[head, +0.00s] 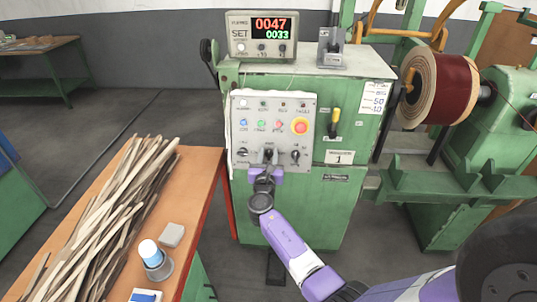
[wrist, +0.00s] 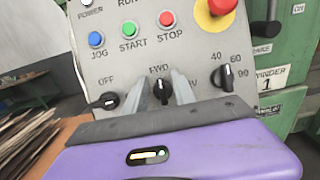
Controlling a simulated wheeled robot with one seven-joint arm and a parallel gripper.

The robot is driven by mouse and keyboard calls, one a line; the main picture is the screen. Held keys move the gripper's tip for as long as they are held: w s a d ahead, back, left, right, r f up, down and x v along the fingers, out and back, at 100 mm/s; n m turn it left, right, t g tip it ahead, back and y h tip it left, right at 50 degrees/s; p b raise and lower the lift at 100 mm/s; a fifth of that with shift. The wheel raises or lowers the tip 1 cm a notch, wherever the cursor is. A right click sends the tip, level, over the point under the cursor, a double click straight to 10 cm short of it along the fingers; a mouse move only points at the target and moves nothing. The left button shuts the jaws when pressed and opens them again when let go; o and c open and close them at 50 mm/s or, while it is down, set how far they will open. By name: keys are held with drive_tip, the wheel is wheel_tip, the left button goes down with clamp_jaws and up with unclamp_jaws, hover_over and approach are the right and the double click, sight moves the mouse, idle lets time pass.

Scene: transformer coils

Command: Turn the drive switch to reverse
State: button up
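The drive switch (wrist: 163,88) is the middle black knob on the grey control panel (head: 240,180). Its handle stands roughly upright under the FWD label (wrist: 159,69). The label to its right is mostly hidden by a finger; only its last letter shows. My gripper (wrist: 163,92) has one finger on each side of this knob, with narrow gaps visible between knob and fingers, so it looks open around it. The lower part of the knob is hidden.
An OFF-labelled knob (wrist: 108,101) sits left of the switch and a numbered speed knob (wrist: 222,77) right. Above are blue, green and red buttons and a red emergency stop (head: 299,126). A yellow-handled lever (head: 334,120) is to the right. An orange bench (head: 195,165) with wooden strips stands left.

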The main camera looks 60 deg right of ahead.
clamp_jaws()
